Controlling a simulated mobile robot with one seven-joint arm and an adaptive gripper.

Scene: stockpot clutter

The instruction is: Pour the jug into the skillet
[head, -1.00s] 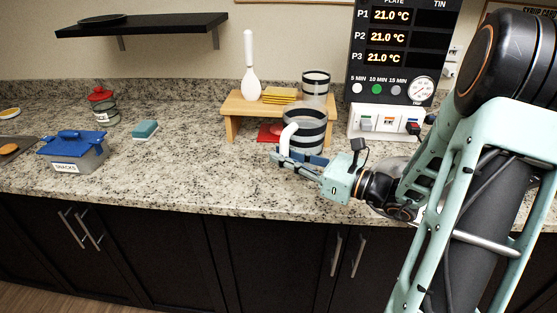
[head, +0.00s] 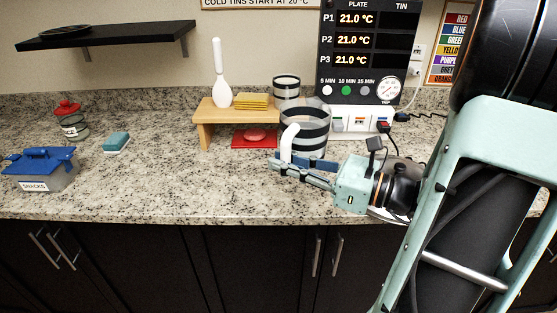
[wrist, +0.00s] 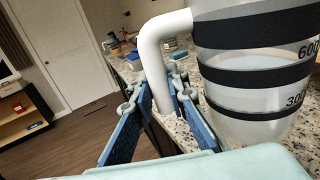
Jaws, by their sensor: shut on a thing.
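The jug (head: 306,138) is a translucent beaker with black bands and a white handle (head: 288,143). My gripper (head: 285,166) is shut on the handle, and the jug looks upright. In the wrist view, the jug (wrist: 250,75) fills the upper right, and the handle (wrist: 152,62) runs down between the blue finger pads. The gap between the jug's base and the counter cannot be judged. I cannot make out the skillet; a pale rim (head: 385,213) shows partly under my wrist, but most of it is hidden by my arm.
A control panel (head: 360,55) stands behind the jug.

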